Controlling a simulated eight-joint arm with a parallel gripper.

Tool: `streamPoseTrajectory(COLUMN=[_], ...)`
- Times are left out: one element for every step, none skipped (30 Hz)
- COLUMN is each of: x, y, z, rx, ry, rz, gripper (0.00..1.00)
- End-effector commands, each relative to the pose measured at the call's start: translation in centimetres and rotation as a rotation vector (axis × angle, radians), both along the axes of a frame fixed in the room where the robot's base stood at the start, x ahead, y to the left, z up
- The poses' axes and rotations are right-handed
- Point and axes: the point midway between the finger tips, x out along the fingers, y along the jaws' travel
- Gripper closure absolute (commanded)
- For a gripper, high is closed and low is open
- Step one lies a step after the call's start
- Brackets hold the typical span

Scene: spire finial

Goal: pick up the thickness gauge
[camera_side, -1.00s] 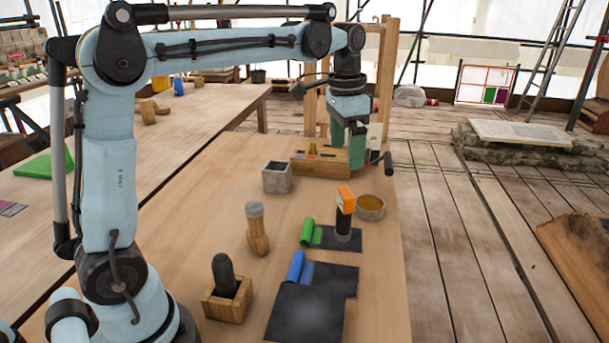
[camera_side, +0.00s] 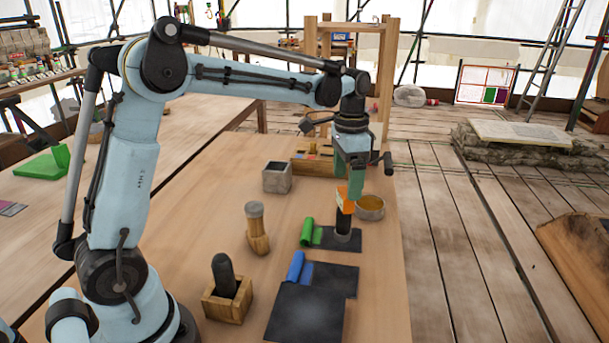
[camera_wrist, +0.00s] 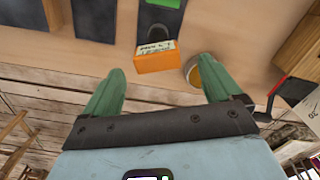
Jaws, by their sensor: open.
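The thickness gauge appears to be the upright tool with an orange head (camera_side: 345,199) and dark body, standing at the right of the table on a dark mat. In the wrist view its orange head (camera_wrist: 156,63) has a pale label with print too small to read. My gripper (camera_side: 349,182) is open and empty, pointing down just above and behind the orange head. In the wrist view the green fingers (camera_wrist: 162,66) are spread on either side of the orange head, apart from it. The side view cannot show the exact gap.
A round brass-coloured dish (camera_side: 370,207) stands close to the right of the gauge. A green roll (camera_side: 306,232) lies left of it, and a blue roll (camera_side: 296,266) nearer. A wooden block (camera_side: 308,165) is behind. A wooden-handled tool (camera_side: 257,230) stands left, with bare table around it.

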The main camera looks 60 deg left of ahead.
Motion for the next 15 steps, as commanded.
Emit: streamPoseTrajectory(x=[0.0, -0.1, -0.1, -0.2, -0.2, -0.3, -0.2, -0.2, -0.2, -0.2, -0.2, -0.2, -0.3, -0.3, -0.3], y=[-0.1, -0.1, -0.2, -0.2, -0.2, -0.2, -0.2, -0.2, -0.2, -0.2, -0.2, -0.2, -0.2, -0.2, -0.2], z=[-0.6, -1.0, -1.5, -2.0, -2.4, -2.9, -3.2, -3.6, -4.0, -4.2, -4.3, -4.5, -4.6, -4.6, -4.6], rx=[0.000, 0.000, 0.000, 0.000, 0.000, 0.000, 0.000, 0.000, 0.000, 0.000, 0.000, 0.000, 0.000, 0.000, 0.000], ry=[0.000, 0.000, 0.000, 0.000, 0.000, 0.000, 0.000, 0.000, 0.000, 0.000, 0.000, 0.000, 0.000, 0.000, 0.000], rz=[0.000, 0.000, -0.001, 0.000, 0.000, 0.000, 0.000, 0.000, 0.000, 0.000, 0.000, 0.000, 0.000, 0.000, 0.000], gripper=[0.08, 0.08, 0.08, 0.08, 0.08, 0.08, 0.08, 0.08, 0.08, 0.08, 0.08, 0.08, 0.08, 0.08, 0.08])
